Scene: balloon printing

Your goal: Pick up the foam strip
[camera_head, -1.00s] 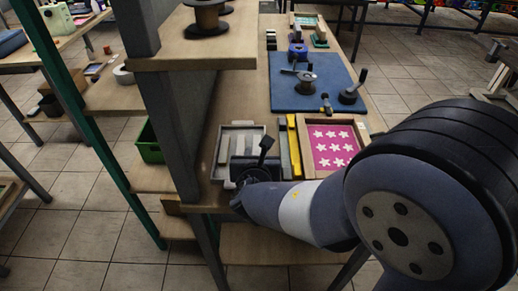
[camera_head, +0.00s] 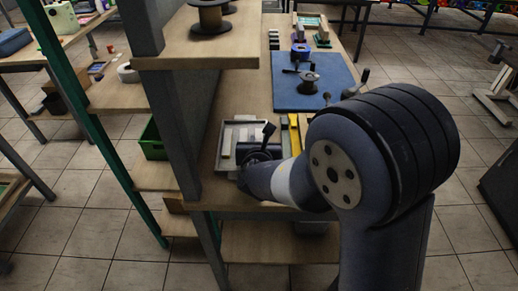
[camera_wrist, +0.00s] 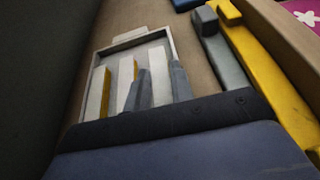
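Several pale strips lie side by side in a shallow light-grey tray (camera_head: 229,159), which also shows in the wrist view (camera_wrist: 168,36). In the wrist view one strip (camera_wrist: 100,94) is at the left, one (camera_wrist: 126,76) with a yellow edge is in the middle, and a third strip (camera_wrist: 158,68) is farther right. Which of them is the foam strip I cannot tell. My gripper (camera_wrist: 160,78) is open, its two grey fingers apart low over the tray, with the third strip showing between them. Contact with it cannot be made out. In the head view my wrist hides the tray's near right part.
A grey bar (camera_wrist: 222,55) and a yellow bar (camera_wrist: 262,75) lie right of the tray. A blue mat (camera_head: 290,92) with a spool (camera_head: 308,84) is farther back. A shelf post (camera_head: 178,140) stands close at the tray's left.

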